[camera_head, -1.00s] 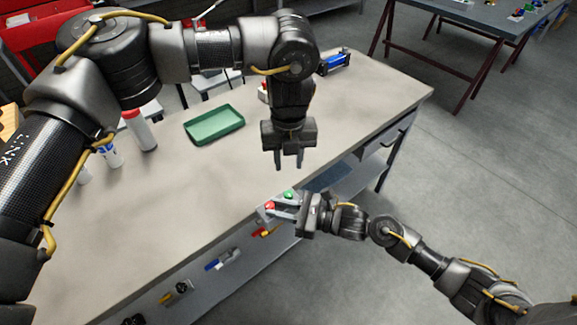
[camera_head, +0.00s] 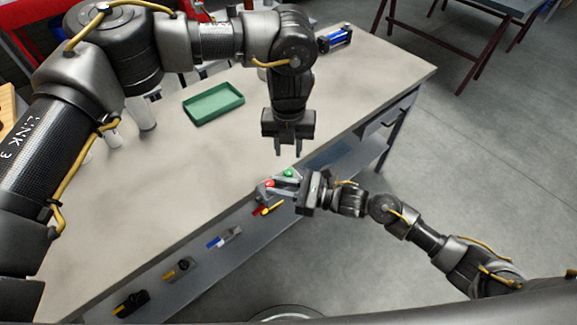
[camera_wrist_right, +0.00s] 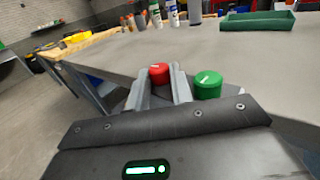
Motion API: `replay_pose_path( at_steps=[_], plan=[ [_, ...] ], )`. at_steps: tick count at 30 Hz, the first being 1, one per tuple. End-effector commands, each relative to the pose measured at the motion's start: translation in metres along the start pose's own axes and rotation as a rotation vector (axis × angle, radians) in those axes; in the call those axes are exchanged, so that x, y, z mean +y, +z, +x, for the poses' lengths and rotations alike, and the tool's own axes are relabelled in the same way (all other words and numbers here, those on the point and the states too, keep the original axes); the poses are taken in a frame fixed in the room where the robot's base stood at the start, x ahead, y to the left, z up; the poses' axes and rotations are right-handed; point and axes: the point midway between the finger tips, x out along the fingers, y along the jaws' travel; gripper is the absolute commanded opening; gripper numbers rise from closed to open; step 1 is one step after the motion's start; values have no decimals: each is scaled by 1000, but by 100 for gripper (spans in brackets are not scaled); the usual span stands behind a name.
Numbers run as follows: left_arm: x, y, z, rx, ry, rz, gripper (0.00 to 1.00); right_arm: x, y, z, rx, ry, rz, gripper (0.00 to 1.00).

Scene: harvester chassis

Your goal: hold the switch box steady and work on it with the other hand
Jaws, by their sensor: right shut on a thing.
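The switch box (camera_head: 267,191) is a small grey box with a red button (camera_head: 269,184) and a green button (camera_head: 289,173) on top, at the bench's front edge. My right gripper (camera_head: 288,186) is shut on it from the right.
The workbench (camera_head: 200,160) has a green tray (camera_head: 213,103), white bottles (camera_head: 143,113) and a blue cylinder part (camera_head: 336,38) on it. Several tools, including a blue-handled one (camera_head: 217,242), hang along its front side. The bench top's middle is clear.

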Motion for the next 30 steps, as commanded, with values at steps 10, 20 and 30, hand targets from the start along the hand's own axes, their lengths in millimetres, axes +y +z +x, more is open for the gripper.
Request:
replay_pose_path(
  at_steps=[10,20,30],
  plan=[
    [0,0,65,1,0,-1,32,0,1,0,-3,0,-1,0],
    [0,0,84,-1,0,0,32,0,1,0,-3,0,-1,0],
    [0,0,84,-1,-1,0,14,0,1,0,-3,0,-1,0]
  ],
)
